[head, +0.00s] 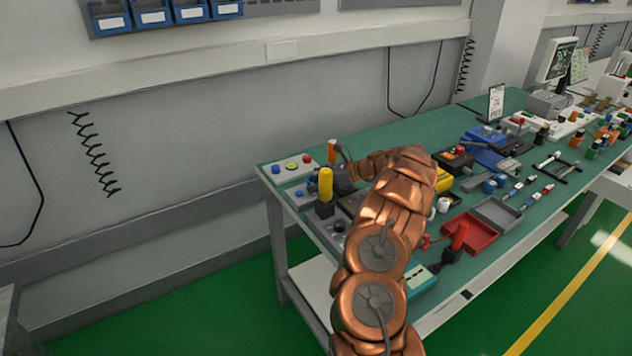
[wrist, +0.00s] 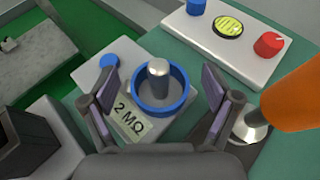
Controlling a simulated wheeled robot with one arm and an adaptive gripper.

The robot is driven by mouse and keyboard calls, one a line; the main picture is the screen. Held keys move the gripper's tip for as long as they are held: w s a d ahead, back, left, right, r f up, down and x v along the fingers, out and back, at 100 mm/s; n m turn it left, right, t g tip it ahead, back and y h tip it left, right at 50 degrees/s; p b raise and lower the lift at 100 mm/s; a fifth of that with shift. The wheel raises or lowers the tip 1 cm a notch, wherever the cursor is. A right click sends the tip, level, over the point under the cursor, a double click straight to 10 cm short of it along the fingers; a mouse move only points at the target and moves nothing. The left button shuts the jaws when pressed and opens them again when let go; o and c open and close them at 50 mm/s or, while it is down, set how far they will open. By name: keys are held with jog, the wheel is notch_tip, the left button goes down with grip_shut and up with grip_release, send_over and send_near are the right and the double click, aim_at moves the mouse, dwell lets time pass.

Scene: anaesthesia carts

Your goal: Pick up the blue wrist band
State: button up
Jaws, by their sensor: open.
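The blue wrist band (wrist: 162,109) shows in the wrist view as a ring lying around an upright metal post (wrist: 158,70). The post stands on a grey box (wrist: 97,82) with a "2 MΩ" label and a blue knob. My gripper (wrist: 160,84) is open, with one finger left of the band and one right of it. I see no clear contact between the fingers and the band. I cannot make out the band there.
A white button box (wrist: 225,40) lies just beyond the band. An orange handle with a metal end (wrist: 295,95) stands close on the right. A yellow-topped piece (head: 325,184) stands nearby. The green table (head: 375,148) carries many tools to the right, including a red tray (head: 470,236).

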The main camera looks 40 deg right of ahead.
jog(key=c, duration=1.1)
